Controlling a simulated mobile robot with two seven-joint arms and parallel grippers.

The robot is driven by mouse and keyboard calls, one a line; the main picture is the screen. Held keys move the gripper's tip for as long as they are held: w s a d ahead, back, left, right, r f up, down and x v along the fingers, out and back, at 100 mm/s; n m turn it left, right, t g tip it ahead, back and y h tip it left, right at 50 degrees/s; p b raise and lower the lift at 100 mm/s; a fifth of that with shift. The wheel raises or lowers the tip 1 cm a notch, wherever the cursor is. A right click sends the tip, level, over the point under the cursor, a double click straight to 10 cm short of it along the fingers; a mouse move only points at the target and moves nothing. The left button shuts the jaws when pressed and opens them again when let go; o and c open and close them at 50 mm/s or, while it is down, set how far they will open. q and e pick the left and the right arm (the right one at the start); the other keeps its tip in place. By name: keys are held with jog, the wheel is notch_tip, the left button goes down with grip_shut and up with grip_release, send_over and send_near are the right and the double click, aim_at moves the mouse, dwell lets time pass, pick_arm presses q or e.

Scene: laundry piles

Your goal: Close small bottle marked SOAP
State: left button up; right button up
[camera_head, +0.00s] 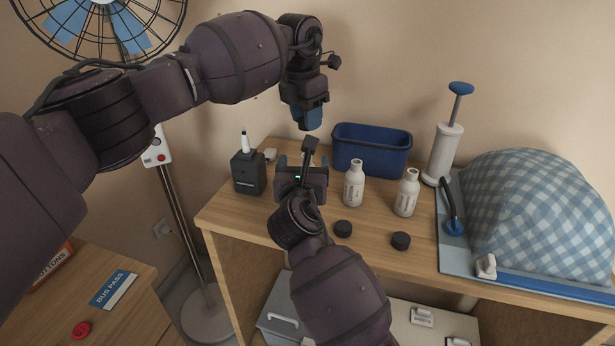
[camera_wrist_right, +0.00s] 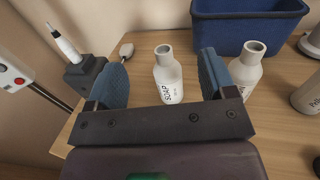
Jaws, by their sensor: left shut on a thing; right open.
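The small white bottle marked SOAP (camera_wrist_right: 170,88) stands upright and uncapped on the wooden shelf top, in the right wrist view. In the head view it is hidden behind my right gripper (camera_head: 303,163). That gripper is open, its blue fingers (camera_wrist_right: 162,70) on either side of the bottle with gaps; I cannot tell its exact depth. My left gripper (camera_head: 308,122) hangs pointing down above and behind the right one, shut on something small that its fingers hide.
Two similar uncapped white bottles (camera_head: 354,185) (camera_head: 407,194) stand to the right. A blue bin (camera_head: 372,152) is behind them, a white pump (camera_head: 443,150) and a checked-cloth board at right. A black box with a white-tipped tool (camera_head: 248,174) stands left.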

pick_arm(q)
jog(key=shift+s+f, duration=0.1)
pick_arm(e)
jog(key=shift+s+f, duration=0.1)
jog(key=shift+f, duration=0.1)
notch_tip(320, 180, down, 8)
jog(key=shift+r, duration=0.2)
jog(key=w, duration=0.5)
jog(key=shift+w+d+f, duration=0.15)
jog(key=shift+w+d, duration=0.1)
jog(key=shift+w, duration=0.15)
jog(key=shift+w+d, duration=0.1)
jog(key=shift+w, duration=0.8)
jog(key=c, duration=1.4)
pick_arm(q)
jog(key=shift+f, duration=2.55)
pick_arm(e)
jog(key=shift+o, duration=0.2)
